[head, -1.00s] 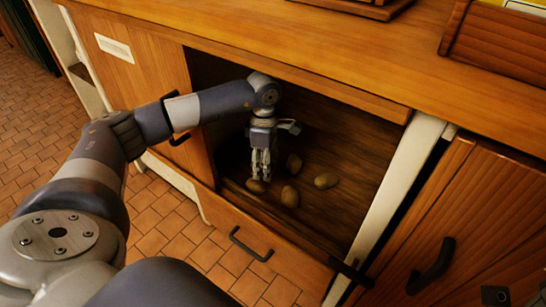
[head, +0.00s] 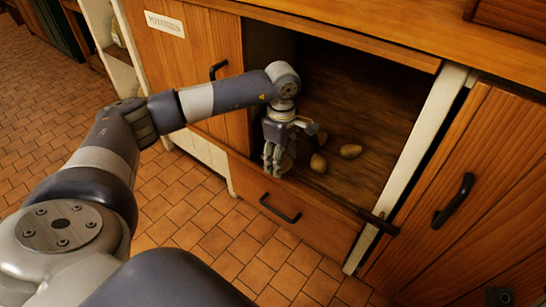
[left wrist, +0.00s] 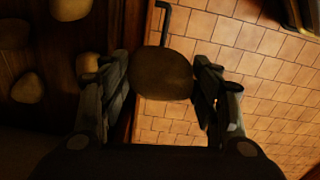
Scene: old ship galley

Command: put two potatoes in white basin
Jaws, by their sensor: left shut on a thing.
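My left gripper (head: 272,172) hangs at the front edge of the open cupboard, fingers pointing down. In the left wrist view, its fingers (left wrist: 162,85) are shut on a brown potato (left wrist: 162,73), seen against the floor tiles. In the head view a brown rounded patch shows beside the fingers; I cannot tell if it is the held potato. Loose potatoes lie on the cupboard floor: one (head: 318,163) near the front, one (head: 350,151) to its right and one (head: 322,136) behind. Several also show in the left wrist view (left wrist: 25,87). No white basin and no right gripper are in view.
The dark wooden cupboard (head: 375,110) has a raised front edge with a drawer (head: 310,212) below. Closed doors stand left (head: 185,60) and right (head: 455,180). The counter (head: 400,35) overhangs above. Tiled floor (head: 195,215) in front is clear.

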